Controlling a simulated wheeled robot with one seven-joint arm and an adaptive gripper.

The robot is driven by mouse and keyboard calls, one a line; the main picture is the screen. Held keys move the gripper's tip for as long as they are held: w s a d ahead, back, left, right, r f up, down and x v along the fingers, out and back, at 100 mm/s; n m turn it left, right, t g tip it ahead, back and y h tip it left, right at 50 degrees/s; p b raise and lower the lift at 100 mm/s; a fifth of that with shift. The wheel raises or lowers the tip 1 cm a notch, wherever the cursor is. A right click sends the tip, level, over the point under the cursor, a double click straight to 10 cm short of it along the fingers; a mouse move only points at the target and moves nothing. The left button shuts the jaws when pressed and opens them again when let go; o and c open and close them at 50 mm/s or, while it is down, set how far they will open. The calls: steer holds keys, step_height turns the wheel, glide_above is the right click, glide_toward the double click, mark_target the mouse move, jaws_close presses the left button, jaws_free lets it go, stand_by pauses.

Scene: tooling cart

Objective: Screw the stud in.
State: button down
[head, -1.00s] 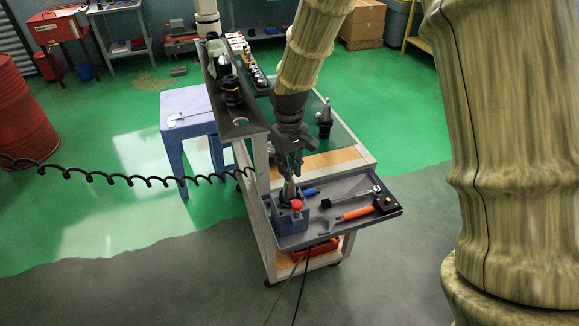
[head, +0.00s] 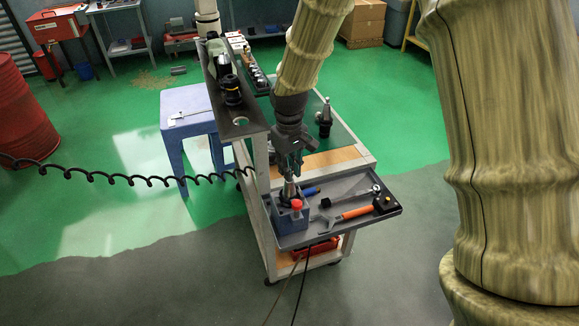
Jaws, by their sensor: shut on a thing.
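My gripper (head: 290,170) points down over the near left corner of the cart's grey tray. Its fingers are shut around the top of a small metal piece, which looks like the stud (head: 289,187). The stud stands upright above a dark round part on a blue-grey block (head: 290,218). Whether its lower end sits inside the block is too small to tell. A red knob (head: 296,204) sits on the front of the block.
The tray (head: 350,229) also holds an orange-handled hammer-like tool (head: 355,212), a wrench (head: 346,198) and a blue-handled tool (head: 311,191). A tool holder (head: 324,120) stands on the cart top. A dark shelf (head: 238,127) rises close left of my arm. A blue stool (head: 188,118) stands beyond.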

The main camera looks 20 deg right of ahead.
steer(key=shift+f, duration=0.75)
stand_by(1.4)
steer(key=shift+r+m+p, duration=0.15)
steer(key=shift+m+p, duration=0.45)
steer(key=shift+m, duration=0.2)
steer(key=m+p, duration=0.1)
steer(key=m, duration=0.2)
steer(key=shift+m, duration=0.7)
steer(key=m+p, duration=0.2)
steer(key=m, duration=0.1)
steer(key=shift+m, duration=0.3)
steer(key=shift+m+p, duration=0.3)
steer(key=shift+m, duration=0.9)
